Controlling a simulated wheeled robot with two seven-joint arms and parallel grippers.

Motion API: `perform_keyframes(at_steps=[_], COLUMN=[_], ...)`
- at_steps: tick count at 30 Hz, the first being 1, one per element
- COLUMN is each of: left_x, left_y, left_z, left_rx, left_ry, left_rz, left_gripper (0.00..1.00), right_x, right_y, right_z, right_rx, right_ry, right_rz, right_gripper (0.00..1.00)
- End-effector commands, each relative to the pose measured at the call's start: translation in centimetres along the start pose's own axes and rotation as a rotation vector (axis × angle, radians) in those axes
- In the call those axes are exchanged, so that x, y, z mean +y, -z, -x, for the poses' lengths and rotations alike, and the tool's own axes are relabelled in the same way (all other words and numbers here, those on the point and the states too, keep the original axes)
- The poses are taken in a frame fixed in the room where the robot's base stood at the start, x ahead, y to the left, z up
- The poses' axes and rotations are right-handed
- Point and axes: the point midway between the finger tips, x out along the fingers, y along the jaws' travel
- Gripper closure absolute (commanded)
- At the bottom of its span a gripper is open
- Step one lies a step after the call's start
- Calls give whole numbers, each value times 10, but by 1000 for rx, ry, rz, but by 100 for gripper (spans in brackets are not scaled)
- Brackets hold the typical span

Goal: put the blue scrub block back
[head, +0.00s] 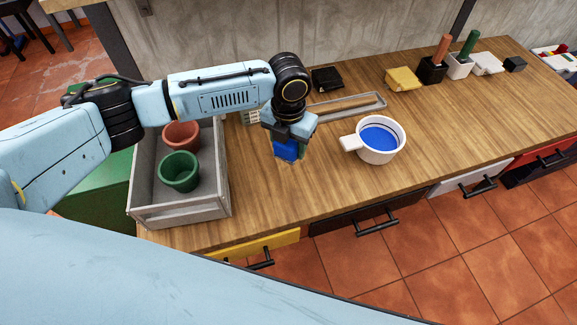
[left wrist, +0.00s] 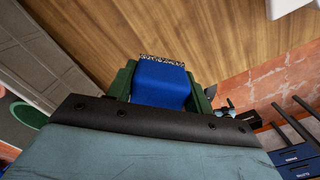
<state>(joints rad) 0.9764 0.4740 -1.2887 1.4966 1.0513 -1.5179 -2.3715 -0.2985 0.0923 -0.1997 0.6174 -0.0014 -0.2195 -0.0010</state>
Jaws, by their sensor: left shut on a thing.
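My left gripper (head: 288,152) is shut on the blue scrub block (head: 287,149) over the wooden counter, between the grey crate and the white pot. The left wrist view shows the blue block (left wrist: 160,83) between the green fingers of the gripper (left wrist: 160,88), with a speckled grey strip along its far edge. I cannot tell how far the block is above the counter. My right gripper is not in view.
A grey crate (head: 222,190) holds a red pot (head: 181,137) and a green pot (head: 179,172). A white handled pot (head: 380,154) with blue contents stands right. Behind are a shallow grey tray (head: 350,107), a yellow block (head: 402,79) and two brush holders. The right front counter is clear.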

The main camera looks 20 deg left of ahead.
Motion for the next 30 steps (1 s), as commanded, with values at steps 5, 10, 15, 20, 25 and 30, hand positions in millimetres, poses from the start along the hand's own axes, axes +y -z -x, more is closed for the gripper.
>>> perform_keyframes(at_steps=[5,10,15,20,25,30], left_x=[0,0,0,0,0,0], left_y=[1,1,1,0,0,1], left_z=[-31,-57,-76,-79,-79,-83], left_rx=[3,3,3,0,1,1], left_ry=[-1,-1,-1,-1,-1,-1], left_rz=[0,1,0,0,0,0], left_gripper=[67,67,67,67,67,45], right_x=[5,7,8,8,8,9], right_y=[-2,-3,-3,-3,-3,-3], right_z=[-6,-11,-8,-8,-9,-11], right_rx=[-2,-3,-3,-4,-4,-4], right_ry=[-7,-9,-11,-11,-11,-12], right_rz=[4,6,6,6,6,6], right_gripper=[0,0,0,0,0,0])
